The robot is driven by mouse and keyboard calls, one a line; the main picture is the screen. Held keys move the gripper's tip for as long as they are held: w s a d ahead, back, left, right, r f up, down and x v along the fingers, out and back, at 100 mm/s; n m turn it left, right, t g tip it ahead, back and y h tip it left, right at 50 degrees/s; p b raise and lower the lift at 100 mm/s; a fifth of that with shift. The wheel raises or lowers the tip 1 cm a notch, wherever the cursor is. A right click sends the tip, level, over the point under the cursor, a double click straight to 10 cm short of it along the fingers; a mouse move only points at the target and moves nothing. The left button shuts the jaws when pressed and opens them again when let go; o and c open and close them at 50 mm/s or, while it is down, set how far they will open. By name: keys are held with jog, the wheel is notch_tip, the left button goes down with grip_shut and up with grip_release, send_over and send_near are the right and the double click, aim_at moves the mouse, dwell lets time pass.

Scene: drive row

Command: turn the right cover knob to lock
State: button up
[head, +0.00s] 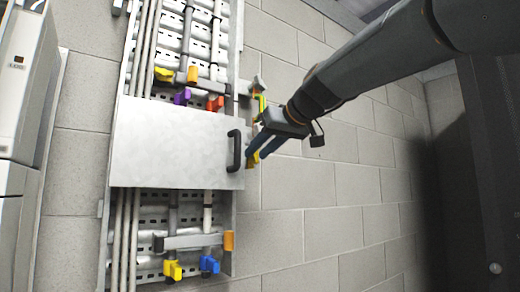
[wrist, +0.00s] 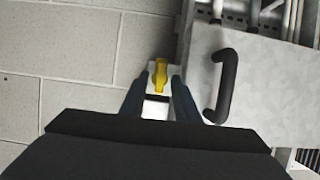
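The cover is a flat grey panel (head: 170,145) with a black bar handle (head: 235,150); in the wrist view the handle (wrist: 222,85) is right of my gripper. A yellow knob (wrist: 160,72) sits on a small pale plate beside the cover's edge. In the head view it shows only partly, as a yellow patch (head: 254,159) by my fingertips. My gripper (head: 260,148) is open. In the wrist view its fingers (wrist: 158,84) stand on either side of the knob, with a visible gap on each side. Contact depth cannot be told.
Coloured knobs stand above the cover, including purple (head: 181,97) and red (head: 215,103). A yellow (head: 173,270) and a blue one (head: 209,265) are below. Another yellow part (head: 261,103) is near my wrist. A block wall (head: 330,185) lies right; a white cabinet (head: 20,90) stands left.

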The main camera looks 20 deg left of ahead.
jog(key=shift+c, duration=0.2)
grip_shut()
jog(key=shift+b, duration=0.3)
jog(key=m+g+y+b, duration=0.1)
jog(key=m, duration=0.1)
jog(key=m+g+y+b, duration=0.1)
jog(key=b, duration=0.1)
jog(key=m+y+b, duration=0.1)
jog(key=m, duration=0.1)
jog(key=shift+w+d+f+m+g+b, duration=0.25)
jog(key=shift+w+d+m+g+b, duration=0.05)
jog(key=shift+w+d+g, duration=0.1)
jog(key=m+b, duration=0.1)
jog(key=m+y+b, duration=0.2)
jog(key=m, duration=0.1)
jog(key=shift+w+f+g+b, duration=0.1)
jog(key=shift+f+g+b, duration=0.15)
jog(key=shift+g+b, duration=0.15)
jog(key=m+y+b, duration=0.2)
jog(key=m+b, duration=0.1)
jog(key=shift+f+m, duration=0.15)
jog(key=shift+m, duration=0.15)
